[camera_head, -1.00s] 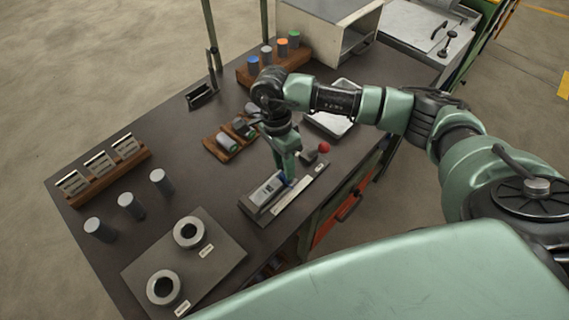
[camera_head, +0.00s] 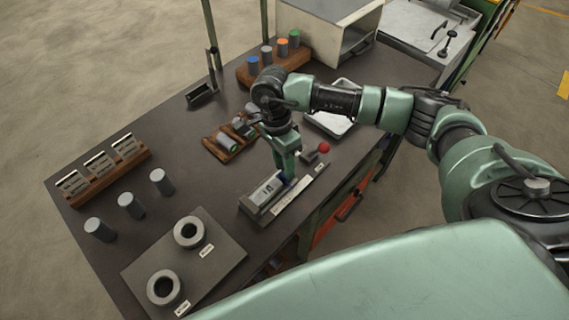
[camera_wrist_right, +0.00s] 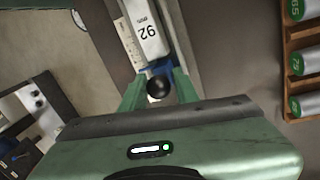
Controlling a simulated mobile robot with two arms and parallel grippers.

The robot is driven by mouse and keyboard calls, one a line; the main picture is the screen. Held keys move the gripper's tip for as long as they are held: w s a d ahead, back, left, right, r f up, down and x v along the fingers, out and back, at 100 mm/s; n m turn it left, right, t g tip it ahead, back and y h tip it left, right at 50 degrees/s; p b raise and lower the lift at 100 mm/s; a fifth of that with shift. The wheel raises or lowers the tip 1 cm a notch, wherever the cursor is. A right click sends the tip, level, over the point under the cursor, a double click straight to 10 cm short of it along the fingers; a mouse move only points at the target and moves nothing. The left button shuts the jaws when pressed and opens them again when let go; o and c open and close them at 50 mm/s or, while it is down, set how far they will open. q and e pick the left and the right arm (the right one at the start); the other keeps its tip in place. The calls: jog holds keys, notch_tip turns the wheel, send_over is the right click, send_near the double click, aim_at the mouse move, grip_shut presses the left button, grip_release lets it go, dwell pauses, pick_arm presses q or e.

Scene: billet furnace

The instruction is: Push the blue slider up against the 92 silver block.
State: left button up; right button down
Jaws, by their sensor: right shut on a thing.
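The silver block marked 92 (camera_wrist_right: 148,38) lies in a narrow measuring fixture with a pale scale strip; in the head view the block (camera_head: 266,187) lies left of my right gripper. The blue slider (camera_wrist_right: 152,70) sits at the block's near end in the wrist view. No clear gap shows between them, but I cannot tell whether they touch. My right gripper (camera_wrist_right: 158,90) is shut on the slider, with a round black knob between its fingers. In the head view this gripper (camera_head: 286,176) points down at the fixture and partly hides the slider. My left gripper is not in view.
A red ball knob (camera_head: 324,148) stands at the fixture's right end. A wooden tray of cylinders (camera_head: 222,151) lies behind. A plate with two rings (camera_head: 225,262) and several grey cylinders (camera_head: 131,204) stand left. A white tray (camera_head: 331,124) lies behind my right arm.

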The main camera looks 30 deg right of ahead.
jog(key=shift+s, duration=0.1)
dwell(0.3)
jog(key=shift+s+a+f+b, duration=0.25)
jog(key=shift+a+b, duration=0.3)
jog(key=shift+b, duration=0.35)
jog(key=shift+a+r, duration=0.1)
jog(key=shift+r, duration=0.1)
jog(key=c, duration=1.1)
grip_release()
jog(key=shift+c, duration=0.2)
jog(key=shift+s+r, duration=0.1)
jog(key=shift+w+r, duration=0.25)
jog(key=shift+r, duration=0.05)
notch_tip(320, 180, up, 7)
jog(key=w+b, duration=0.1)
jog(key=b, duration=0.1)
jog(key=shift+a, duration=0.15)
